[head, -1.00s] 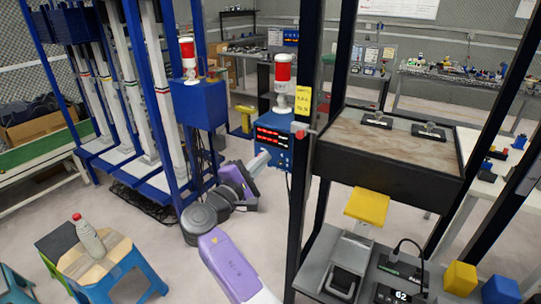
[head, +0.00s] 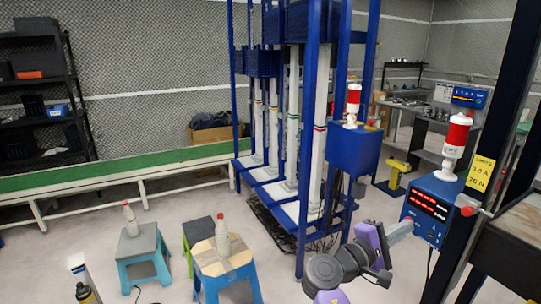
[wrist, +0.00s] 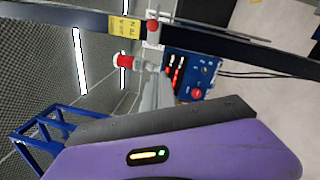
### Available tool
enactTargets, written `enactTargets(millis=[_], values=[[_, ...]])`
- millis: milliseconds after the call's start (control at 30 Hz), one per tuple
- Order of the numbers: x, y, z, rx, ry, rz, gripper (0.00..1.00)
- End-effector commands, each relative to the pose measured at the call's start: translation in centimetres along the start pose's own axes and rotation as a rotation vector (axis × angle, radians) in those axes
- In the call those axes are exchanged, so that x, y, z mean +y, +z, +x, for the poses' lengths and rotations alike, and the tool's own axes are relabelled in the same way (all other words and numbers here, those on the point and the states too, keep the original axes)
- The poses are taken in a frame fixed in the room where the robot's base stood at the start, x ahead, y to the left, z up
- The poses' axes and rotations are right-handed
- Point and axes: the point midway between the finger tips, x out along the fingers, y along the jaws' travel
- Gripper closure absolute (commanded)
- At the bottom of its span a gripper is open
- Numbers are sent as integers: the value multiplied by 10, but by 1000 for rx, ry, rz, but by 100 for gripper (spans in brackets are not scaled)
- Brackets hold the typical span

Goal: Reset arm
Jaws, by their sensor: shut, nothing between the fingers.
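My gripper (head: 407,227) shows in the head view as a small pale end beyond the purple and dark links of my arm. It is shut and empty, and points right toward the blue control box (head: 431,208). I cannot tell the gap between them. In the wrist view my purple wrist housing fills the lower part. A pale shape that looks like my gripper (wrist: 165,93) sticks up behind its edge, with the control box (wrist: 187,77) just to the right.
A dark post (head: 475,165) stands right of my arm, near a wood-topped bench (head: 520,225). Blue racks with white columns (head: 318,150) stand behind the arm. Stools (head: 225,262) (head: 143,245) carrying bottles stand left. A green-topped conveyor (head: 120,172) runs along the back.

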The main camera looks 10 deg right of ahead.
Motion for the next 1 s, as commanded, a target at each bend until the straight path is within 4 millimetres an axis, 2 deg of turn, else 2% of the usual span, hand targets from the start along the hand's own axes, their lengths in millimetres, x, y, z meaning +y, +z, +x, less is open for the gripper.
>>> enactTargets(millis=[200, 400, 533, 667, 767, 867, 1000], values=[[22, -42, -9, 251, 17, 249, 100], [-7, -72, -47, 532, -26, 480, 100], [-36, -76, -79, 692, -78, 613, 100], [-70, -67, -120, 854, -158, 762, 100], [-94, -50, -153, 965, -231, 883, 100], [-115, -26, -184, 1055, -309, 997, 100], [-137, 17, -222, 1148, -422, 1153, 100]])
